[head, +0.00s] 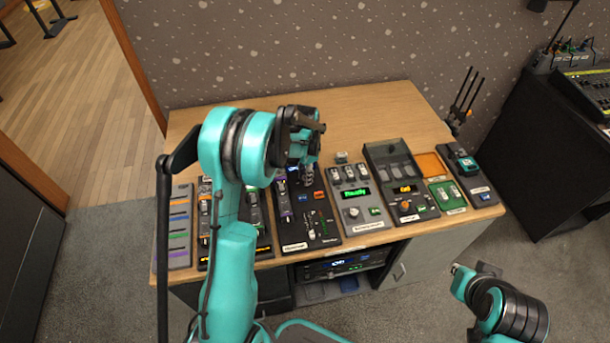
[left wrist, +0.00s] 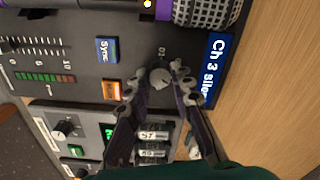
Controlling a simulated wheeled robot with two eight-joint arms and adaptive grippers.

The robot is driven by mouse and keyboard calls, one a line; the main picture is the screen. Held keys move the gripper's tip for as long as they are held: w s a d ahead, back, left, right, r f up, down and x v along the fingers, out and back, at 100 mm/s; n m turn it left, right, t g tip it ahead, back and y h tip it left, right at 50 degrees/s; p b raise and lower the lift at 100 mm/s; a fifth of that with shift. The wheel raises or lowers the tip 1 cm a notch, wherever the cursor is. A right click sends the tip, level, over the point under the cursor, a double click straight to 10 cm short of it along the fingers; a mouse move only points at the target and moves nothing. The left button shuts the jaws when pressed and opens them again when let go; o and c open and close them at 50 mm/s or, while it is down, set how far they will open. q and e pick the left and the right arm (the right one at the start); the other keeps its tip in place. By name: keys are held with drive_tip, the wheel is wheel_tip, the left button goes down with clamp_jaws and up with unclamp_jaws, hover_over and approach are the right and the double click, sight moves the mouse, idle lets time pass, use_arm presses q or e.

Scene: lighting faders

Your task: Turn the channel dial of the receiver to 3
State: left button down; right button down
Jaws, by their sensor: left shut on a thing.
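The receiver (head: 326,232) is a dark panel in the middle of the row on the desk. In the left wrist view its channel dial (left wrist: 160,77) is a small grey round knob, with a partly hidden marking above it. A blue display (left wrist: 215,70) beside it reads "Ch 3 sile…", the rest cut off. My left gripper (head: 308,178) is over the panel's far part. In the left wrist view its fingertips (left wrist: 162,74) are shut on the dial from both sides. My right gripper (head: 474,270) hangs low before the desk, away from the receiver; its jaw state is unclear.
On the receiver are a blue Sync button (left wrist: 107,49), an orange button (left wrist: 111,90), a level meter (left wrist: 45,77) and a microphone (left wrist: 207,10). A grey panel (head: 352,195) with a green "Ready" display stands to its right. The desk behind (head: 380,105) is bare.

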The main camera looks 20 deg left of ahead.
idle(0.3)
use_arm(q)
drive_tip(key=c, duration=1.3)
unclamp_jaws()
wheel_tip(320, 180, up, 12)
